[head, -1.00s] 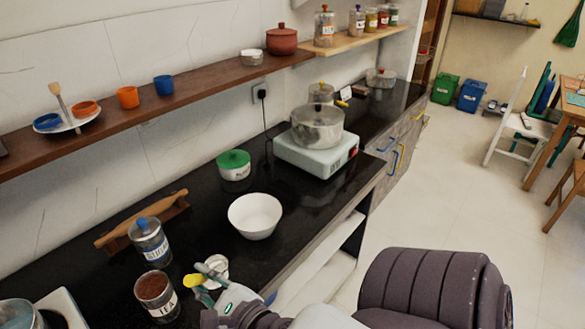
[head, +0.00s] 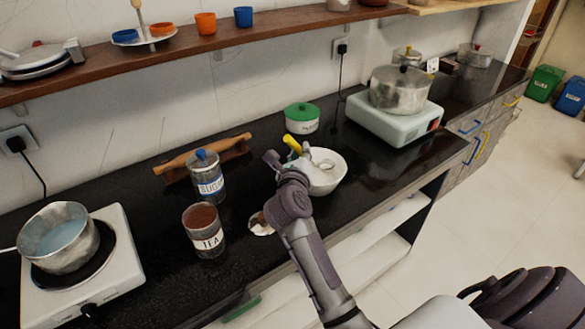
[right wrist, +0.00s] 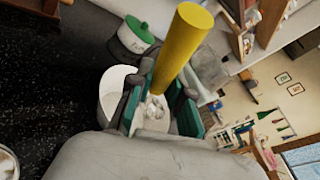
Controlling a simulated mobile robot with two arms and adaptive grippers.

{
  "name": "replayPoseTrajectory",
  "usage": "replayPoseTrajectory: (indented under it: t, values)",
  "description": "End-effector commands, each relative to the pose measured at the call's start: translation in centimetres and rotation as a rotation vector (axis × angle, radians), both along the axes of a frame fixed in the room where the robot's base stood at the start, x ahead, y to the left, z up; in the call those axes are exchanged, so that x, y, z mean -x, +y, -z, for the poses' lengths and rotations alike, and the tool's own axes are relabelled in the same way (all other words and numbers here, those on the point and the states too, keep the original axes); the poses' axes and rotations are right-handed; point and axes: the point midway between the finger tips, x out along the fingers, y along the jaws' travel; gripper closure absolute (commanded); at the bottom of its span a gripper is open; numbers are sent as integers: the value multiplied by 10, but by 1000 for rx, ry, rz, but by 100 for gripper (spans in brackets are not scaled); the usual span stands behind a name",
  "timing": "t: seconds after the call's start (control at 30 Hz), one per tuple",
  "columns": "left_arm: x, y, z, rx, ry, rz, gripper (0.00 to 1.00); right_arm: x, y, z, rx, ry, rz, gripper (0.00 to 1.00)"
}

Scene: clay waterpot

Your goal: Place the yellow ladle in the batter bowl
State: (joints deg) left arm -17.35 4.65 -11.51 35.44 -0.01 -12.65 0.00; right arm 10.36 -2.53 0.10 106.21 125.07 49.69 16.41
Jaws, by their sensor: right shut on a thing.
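The yellow ladle (head: 292,145) is held in my right gripper (head: 300,160); its thick yellow handle (right wrist: 182,45) points up between the green-lined fingers (right wrist: 162,105) in the right wrist view. The white batter bowl (head: 335,180) sits on the black counter, with the gripper over its left side in the head view. Part of the bowl (right wrist: 112,88) shows behind the fingers in the wrist view. The ladle's lower end is largely hidden, and I cannot tell whether it touches the bowl. My left gripper is not in view.
A tea jar (head: 204,232) and a sugar jar (head: 207,180) stand left of my arm. A green-lidded pot (head: 302,119) is behind the bowl. A hot plate with a pot (head: 400,92) stands to the right. A small white dish (head: 259,226) is partly behind my arm.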

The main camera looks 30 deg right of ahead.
Motion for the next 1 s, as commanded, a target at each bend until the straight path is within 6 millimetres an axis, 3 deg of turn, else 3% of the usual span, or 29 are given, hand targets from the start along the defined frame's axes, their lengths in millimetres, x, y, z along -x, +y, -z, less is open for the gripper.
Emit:
replayPoseTrajectory:
  t: [0.2,0.53,0.97,1.0]
  values:
    - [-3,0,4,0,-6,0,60,-24,14,16,2,-1,-1,100]
    - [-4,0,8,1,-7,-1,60,-25,15,55,2,0,0,100]
    - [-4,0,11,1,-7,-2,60,-25,15,62,0,-1,0,100]
    - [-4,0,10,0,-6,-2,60,-25,15,61,0,-1,0,76]
